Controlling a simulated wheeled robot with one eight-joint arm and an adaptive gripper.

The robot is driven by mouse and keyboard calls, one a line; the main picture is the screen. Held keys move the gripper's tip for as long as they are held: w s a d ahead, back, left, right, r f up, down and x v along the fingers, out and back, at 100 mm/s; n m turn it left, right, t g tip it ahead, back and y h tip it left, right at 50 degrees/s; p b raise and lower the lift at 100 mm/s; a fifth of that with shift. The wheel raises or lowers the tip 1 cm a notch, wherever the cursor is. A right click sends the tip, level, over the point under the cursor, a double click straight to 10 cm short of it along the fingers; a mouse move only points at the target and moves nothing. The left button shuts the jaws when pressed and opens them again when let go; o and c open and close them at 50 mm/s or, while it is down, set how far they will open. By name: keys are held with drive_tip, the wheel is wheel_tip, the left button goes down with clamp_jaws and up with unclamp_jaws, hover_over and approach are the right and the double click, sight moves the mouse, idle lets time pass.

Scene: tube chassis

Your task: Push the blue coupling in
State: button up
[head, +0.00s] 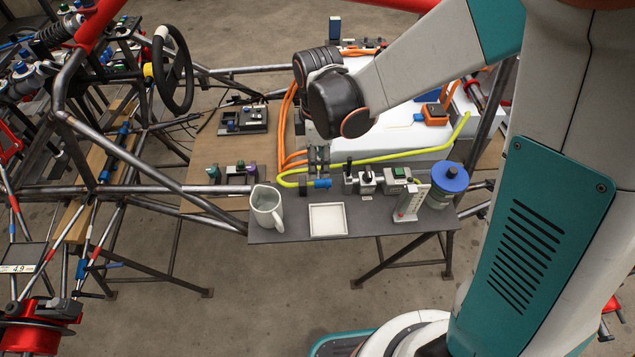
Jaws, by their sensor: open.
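A small blue coupling (322,183) lies near the left part of the dark bench top, at the front end of the yellow-green hose (400,153). A dark grey block (305,182) sits just to its left. How deep the coupling sits is too small to tell.
A white jug (267,208), a shallow white tray (328,220), a test block with a green button (398,173), a white gauge stand (411,204) and a blue-lidded jar (447,186) stand on the bench (375,222). Tube chassis (150,185) with steering wheel (172,70) is left.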

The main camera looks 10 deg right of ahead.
sight(318, 181)
wheel_tip(318, 181, down, 8)
drive_tip(key=b, duration=0.4)
drive_tip(key=shift+r, duration=0.1)
